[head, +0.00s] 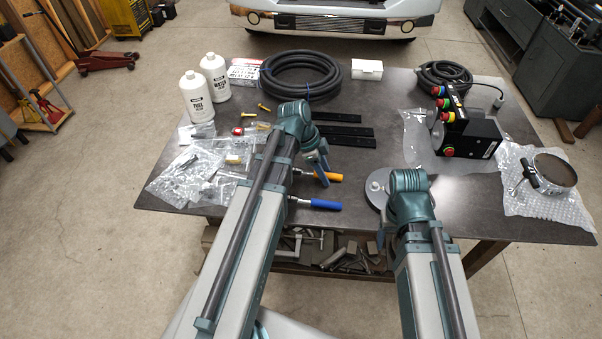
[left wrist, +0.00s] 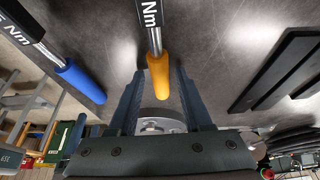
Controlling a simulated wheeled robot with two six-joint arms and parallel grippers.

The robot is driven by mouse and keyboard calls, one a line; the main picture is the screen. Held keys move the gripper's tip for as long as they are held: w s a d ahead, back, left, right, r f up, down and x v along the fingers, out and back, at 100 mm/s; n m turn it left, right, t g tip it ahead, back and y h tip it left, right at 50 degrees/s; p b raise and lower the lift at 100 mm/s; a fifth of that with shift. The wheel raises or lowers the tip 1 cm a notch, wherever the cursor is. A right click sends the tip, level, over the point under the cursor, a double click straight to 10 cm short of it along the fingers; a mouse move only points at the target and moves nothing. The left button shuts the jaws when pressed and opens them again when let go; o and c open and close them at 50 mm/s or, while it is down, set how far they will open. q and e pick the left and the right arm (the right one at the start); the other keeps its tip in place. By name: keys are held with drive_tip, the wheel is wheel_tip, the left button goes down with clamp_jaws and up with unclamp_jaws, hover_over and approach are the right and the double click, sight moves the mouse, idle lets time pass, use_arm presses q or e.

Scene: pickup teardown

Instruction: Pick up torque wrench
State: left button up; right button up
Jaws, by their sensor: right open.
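Two wrenches with "Nm" labels lie on the dark table, one with an orange handle (head: 328,177) and one with a blue handle (head: 326,205). In the left wrist view the orange handle (left wrist: 158,78) lies between the fingers of my left gripper (left wrist: 155,85), with a gap on each side. The blue handle (left wrist: 80,80) is off to the left there. My left gripper (head: 322,163) is open; in the head view my arm hides the wrenches' other ends. My right gripper (head: 381,233) is mostly hidden by its arm, near a grey disc (head: 377,183).
Black bars (head: 346,132) lie beyond the orange handle. Plastic bags (head: 190,170) are at left, white bottles (head: 197,98) and a coiled hose (head: 302,75) behind. A black control box (head: 470,135) and a ring clamp (head: 555,171) stand at right.

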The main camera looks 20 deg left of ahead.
use_arm(q)
clamp_jaws()
idle(1.2)
